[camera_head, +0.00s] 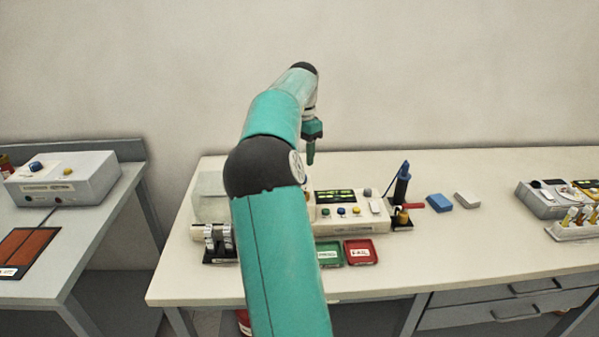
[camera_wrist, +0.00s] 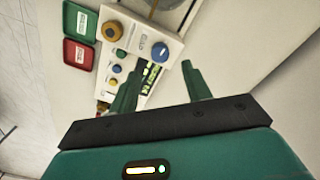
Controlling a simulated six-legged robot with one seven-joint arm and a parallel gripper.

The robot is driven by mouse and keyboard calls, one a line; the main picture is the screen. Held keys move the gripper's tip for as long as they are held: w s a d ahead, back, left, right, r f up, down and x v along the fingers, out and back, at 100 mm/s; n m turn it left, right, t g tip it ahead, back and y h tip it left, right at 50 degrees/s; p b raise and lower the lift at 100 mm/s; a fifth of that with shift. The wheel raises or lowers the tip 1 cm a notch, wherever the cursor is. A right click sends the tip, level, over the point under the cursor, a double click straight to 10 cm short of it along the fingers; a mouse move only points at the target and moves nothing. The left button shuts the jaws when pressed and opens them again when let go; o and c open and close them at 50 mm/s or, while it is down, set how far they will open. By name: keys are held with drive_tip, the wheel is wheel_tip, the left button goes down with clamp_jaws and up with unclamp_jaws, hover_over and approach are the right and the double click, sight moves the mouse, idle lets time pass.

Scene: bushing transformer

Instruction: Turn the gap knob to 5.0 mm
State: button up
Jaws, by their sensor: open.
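My gripper (camera_head: 312,145) hangs above the bench in the head view, its fingers pointing down. In the wrist view my gripper (camera_wrist: 154,61) is open with nothing between its fingers. Below it is a pale control box (camera_head: 350,222) with a dark, green-lit display (camera_head: 335,196). In the wrist view the control box (camera_wrist: 141,28) has a large orange knob (camera_wrist: 112,31), a large blue knob (camera_wrist: 160,52) and a row of small coloured knobs (camera_wrist: 116,68). The labels and display are too small to read, so I cannot tell which is the gap knob. My arm hides the box's left part in the head view.
Green (camera_head: 329,254) and red (camera_head: 360,252) trays lie before the box. Another knobbed box (camera_head: 64,180) sits on the left table. The bench's front right is clear.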

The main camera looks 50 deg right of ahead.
wheel_tip(320, 180, down, 7)
drive_tip(key=shift+r, duration=0.15)
drive_tip(key=c, duration=1)
drive_tip(key=shift+d, duration=0.1)
drive_tip(key=shift+n, duration=0.4)
drive_tip(key=n, duration=0.3)
drive_tip(key=shift+n, duration=0.4)
drive_tip(key=n, duration=0.4)
drive_tip(key=shift+n, duration=0.3)
drive_tip(key=n, duration=0.5)
drive_tip(key=shift+n, duration=2.1)
